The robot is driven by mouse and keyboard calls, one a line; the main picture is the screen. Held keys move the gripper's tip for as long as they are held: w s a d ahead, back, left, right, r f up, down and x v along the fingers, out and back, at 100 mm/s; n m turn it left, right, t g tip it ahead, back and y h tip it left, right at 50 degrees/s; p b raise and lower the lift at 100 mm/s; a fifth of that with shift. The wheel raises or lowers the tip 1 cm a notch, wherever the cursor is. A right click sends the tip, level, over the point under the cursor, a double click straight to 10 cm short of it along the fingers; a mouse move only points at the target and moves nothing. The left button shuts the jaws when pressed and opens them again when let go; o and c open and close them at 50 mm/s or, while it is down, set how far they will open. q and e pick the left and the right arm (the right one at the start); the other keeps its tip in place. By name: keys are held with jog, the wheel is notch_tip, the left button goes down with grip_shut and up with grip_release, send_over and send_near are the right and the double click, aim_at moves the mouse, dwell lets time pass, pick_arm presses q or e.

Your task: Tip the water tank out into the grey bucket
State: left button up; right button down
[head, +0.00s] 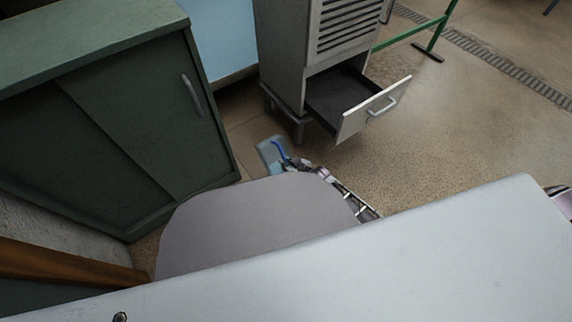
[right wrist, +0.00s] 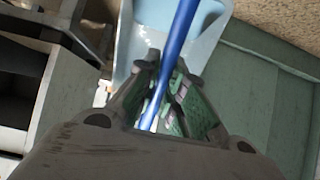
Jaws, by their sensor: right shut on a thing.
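The water tank (head: 267,151) is a small pale-blue, see-through container with a dark blue handle. In the head view it is low, between the green cabinet and the open drawer. My right gripper (head: 287,163) is at its near side, partly hidden by my own body. In the right wrist view my right gripper (right wrist: 166,78) is shut on the blue handle, with the pale tank (right wrist: 212,16) beyond the fingers. Whether the tank holds water cannot be told. I cannot make out a grey bucket in either view. My left gripper is not in view.
A dark green cabinet (head: 110,125) stands at the left. A grey metal unit (head: 285,60) with a drawer (head: 365,112) pulled open is beyond the tank. A green metal frame (head: 412,34) stands at the back.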

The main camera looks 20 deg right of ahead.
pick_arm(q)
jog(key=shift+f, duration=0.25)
pick_arm(e)
jog(key=shift+s+d+f+t+b, duration=0.2)
jog(key=shift+s+t+b, duration=0.2)
jog(key=shift+b, duration=0.25)
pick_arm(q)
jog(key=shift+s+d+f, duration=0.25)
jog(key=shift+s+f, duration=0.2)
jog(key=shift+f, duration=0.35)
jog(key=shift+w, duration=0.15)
pick_arm(e)
jog(key=shift+s+f, duration=0.1)
jog(key=shift+s+d+f+t+y+b, duration=0.15)
jog(key=shift+s+t+y+b, duration=0.2)
jog(key=shift+b, duration=0.25)
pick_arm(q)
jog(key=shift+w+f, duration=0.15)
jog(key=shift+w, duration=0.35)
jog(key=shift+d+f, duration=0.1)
pick_arm(e)
jog(key=shift+f, duration=0.1)
